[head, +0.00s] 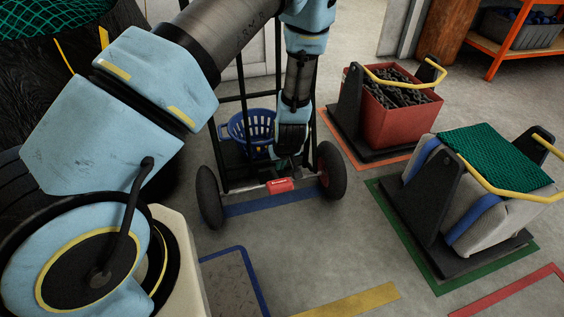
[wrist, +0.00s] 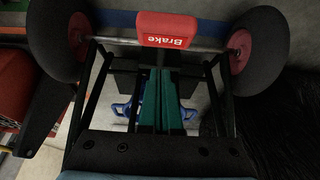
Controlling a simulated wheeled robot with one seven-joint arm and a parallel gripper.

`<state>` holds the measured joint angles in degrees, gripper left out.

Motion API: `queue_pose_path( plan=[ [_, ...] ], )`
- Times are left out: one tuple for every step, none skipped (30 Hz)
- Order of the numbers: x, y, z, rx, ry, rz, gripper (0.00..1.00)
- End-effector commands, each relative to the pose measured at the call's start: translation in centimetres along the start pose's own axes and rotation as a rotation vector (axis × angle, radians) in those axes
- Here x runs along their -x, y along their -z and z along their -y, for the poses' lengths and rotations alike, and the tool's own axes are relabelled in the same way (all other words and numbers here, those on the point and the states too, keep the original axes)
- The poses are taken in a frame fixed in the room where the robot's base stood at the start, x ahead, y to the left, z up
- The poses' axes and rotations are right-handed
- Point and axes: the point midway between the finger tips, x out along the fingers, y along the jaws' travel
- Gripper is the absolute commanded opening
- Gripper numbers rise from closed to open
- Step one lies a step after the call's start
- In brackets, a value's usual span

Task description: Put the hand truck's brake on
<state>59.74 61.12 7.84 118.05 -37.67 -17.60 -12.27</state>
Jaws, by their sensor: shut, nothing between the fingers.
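The hand truck (head: 225,160) stands upright on its two black wheels with red hubs. Its red brake pedal (head: 280,185) sits low between the wheels, by the axle. In the wrist view the pedal (wrist: 168,30), marked "Brake", is at the top centre. My gripper (head: 284,171) is just above the pedal in the head view. In the wrist view the green fingers (wrist: 162,72) are together and empty, their tips close to the pedal's edge. I cannot tell whether they touch it. My arm partly hides the truck's frame.
A blue basket (head: 238,127) is on the truck. At right stand a red bin of chain (head: 400,125) and a grey bin with green net (head: 480,220), each in a black stand with a yellow handle. Bare floor lies in front of the truck.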

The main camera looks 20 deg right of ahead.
Motion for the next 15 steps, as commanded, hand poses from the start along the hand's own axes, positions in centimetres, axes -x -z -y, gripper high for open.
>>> queue_pose_path(
  plan=[
    [-1.3,-0.1,0.1,0.0,0.001,0.001,0.0],
    [-1.7,-0.5,0.0,-0.001,0.0,0.002,0.0],
    [-2.1,-1.1,0.0,-0.002,0.001,0.002,0.0],
    [-2.3,-1.4,0.1,-0.002,0.001,0.002,0.0],
    [-2.6,-1.6,0.1,-0.001,0.001,0.002,0.0],
    [-2.9,-1.9,0.0,-0.001,0.0,0.001,0.0],
    [-3.1,-2.1,0.0,-0.001,0.0,0.0,0.0],
    [-3.2,-2.3,0.0,-0.001,0.0,0.0,0.0],
    [-3.4,-2.5,0.0,-0.001,0.0,0.001,0.0],
    [-3.5,-2.6,0.0,-0.001,0.0,0.001,0.0],
    [-3.6,-2.7,0.0,-0.001,0.0,0.001,0.0],
    [-3.6,-2.8,0.0,-0.001,0.0,0.001,0.0],
    [-3.6,-2.8,0.0,0.0,0.0,0.0,0.0],
    [-3.7,-2.8,0.0,0.0,0.0,0.0,0.0],
    [-3.7,-2.8,0.0,0.0,0.0,0.0,0.0]
  ],
)
